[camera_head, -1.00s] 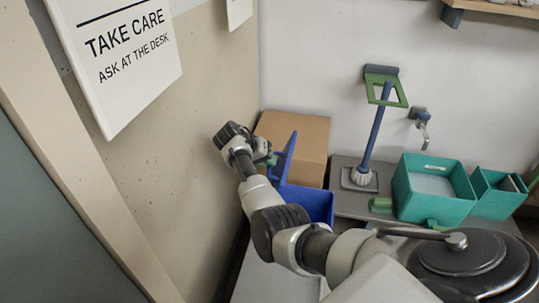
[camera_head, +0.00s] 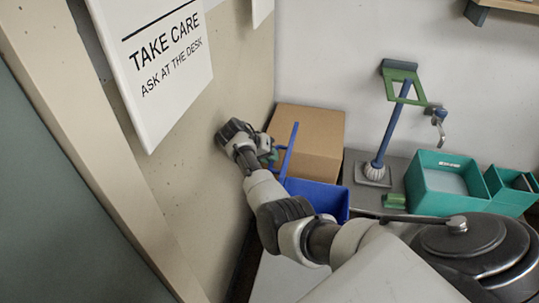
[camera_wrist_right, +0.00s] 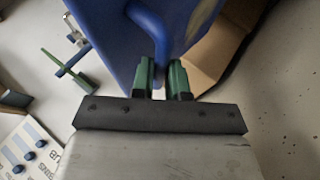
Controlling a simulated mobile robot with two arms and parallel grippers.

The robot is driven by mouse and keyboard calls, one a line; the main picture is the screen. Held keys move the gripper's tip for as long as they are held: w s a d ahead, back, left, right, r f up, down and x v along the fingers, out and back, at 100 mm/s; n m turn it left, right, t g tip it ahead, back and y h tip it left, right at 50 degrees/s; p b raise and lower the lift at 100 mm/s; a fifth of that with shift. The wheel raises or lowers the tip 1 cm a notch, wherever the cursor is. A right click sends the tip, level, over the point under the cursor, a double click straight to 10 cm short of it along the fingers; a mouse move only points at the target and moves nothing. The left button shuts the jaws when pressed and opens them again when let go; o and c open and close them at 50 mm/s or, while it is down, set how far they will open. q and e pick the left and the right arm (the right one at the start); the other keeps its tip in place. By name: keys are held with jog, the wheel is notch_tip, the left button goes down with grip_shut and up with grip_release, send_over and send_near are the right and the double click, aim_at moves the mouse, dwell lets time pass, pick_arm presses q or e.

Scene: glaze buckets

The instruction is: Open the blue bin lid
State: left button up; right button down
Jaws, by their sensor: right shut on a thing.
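The blue bin (camera_head: 322,196) stands in front of a cardboard box in the head view, partly hidden by my right arm. Its blue lid (camera_head: 290,150) is raised steeply and shows nearly edge-on, open above the bin. My right gripper (camera_head: 272,157) is at the lid's left side, close to the beige wall. In the right wrist view, the green fingers of my right gripper (camera_wrist_right: 162,80) are shut on the curved blue handle (camera_wrist_right: 150,28) of the lid (camera_wrist_right: 108,40). My left gripper is not in view.
A cardboard box (camera_head: 312,135) stands behind the bin. The beige wall (camera_head: 215,200) is close on the left of my right arm.

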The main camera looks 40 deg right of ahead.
jog(key=shift+s+a+f, duration=0.15)
jog(key=shift+s+f, duration=0.25)
jog(key=shift+f, duration=0.4)
jog(key=c, duration=1.4)
grip_release()
jog(key=shift+f, duration=0.1)
jog(key=shift+o, duration=1.3)
jog(key=shift+w+f, duration=0.1)
jog(key=shift+w, duration=0.1)
jog(key=shift+d+r, duration=0.2)
jog(key=shift+w+d+r, duration=0.1)
jog(key=shift+r, duration=0.15)
notch_tip(320, 180, up, 4)
jog(key=shift+r+p, duration=0.1)
jog(key=shift+p, duration=0.5)
jog(key=s+d+r, duration=0.1)
jog(key=s+r, duration=0.1)
jog(key=s, duration=0.1)
jog(key=s+d+r+p, duration=0.1)
jog(key=s+d+r, duration=0.1)
jog(key=s, duration=0.2)
jog(key=s+d+r+p, duration=0.1)
jog(key=s+d+r, duration=0.1)
jog(key=s, duration=0.1)
jog(key=shift+s+r, duration=0.2)
jog(key=shift+s, duration=0.1)
